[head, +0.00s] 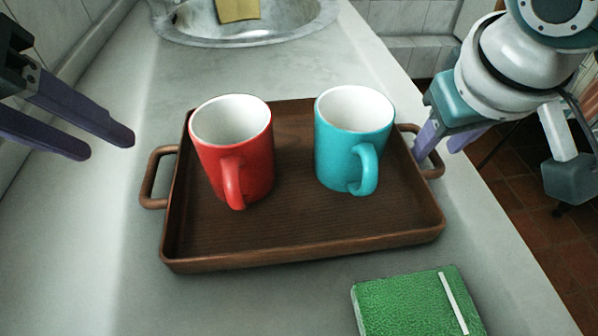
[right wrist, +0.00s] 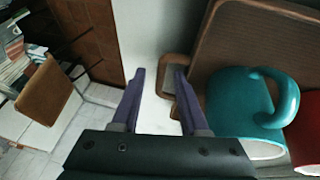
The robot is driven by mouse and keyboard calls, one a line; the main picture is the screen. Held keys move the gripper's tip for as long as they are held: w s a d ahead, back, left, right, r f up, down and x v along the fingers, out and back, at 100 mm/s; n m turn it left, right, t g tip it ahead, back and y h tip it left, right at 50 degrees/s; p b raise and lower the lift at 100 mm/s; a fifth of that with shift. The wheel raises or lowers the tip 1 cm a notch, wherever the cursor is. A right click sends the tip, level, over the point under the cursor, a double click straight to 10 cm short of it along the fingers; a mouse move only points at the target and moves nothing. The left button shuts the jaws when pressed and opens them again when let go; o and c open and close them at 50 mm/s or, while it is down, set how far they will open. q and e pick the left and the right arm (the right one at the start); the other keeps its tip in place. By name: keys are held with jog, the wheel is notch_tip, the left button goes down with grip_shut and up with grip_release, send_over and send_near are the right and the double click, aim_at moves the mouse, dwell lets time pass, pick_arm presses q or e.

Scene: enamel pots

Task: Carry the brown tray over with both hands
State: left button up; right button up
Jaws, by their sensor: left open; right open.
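The brown tray (head: 300,225) lies flat on the grey counter, with a loop handle at each end. A red mug (head: 245,165) and a teal mug (head: 340,150) stand upright on it. My left gripper (head: 110,146) is open and empty, above and to the left of the left handle (head: 147,185), apart from it. My right gripper (head: 437,154) is open at the right handle (head: 437,171). In the right wrist view, the handle (right wrist: 163,82) shows partly between the open fingers (right wrist: 159,72) and partly behind one; I cannot tell whether they touch.
A green book (head: 410,303) with a pale strip lies on the counter in front of the tray. A metal sink (head: 285,32) with a yellow cloth (head: 238,10) is behind the tray. The counter's right edge runs close to the right handle, with red floor tiles below.

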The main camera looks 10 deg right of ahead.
jog(key=shift+w+r+v, duration=0.1)
jog(key=shift+w+v, duration=0.05)
jog(key=shift+v, duration=0.75)
jog(key=shift+w+r+v, duration=0.1)
jog(key=shift+w+v, duration=0.05)
jog(key=shift+v, duration=0.75)
jog(key=shift+w+v, duration=0.15)
jog(key=shift+v, duration=0.75)
jog(key=shift+d, duration=0.15)
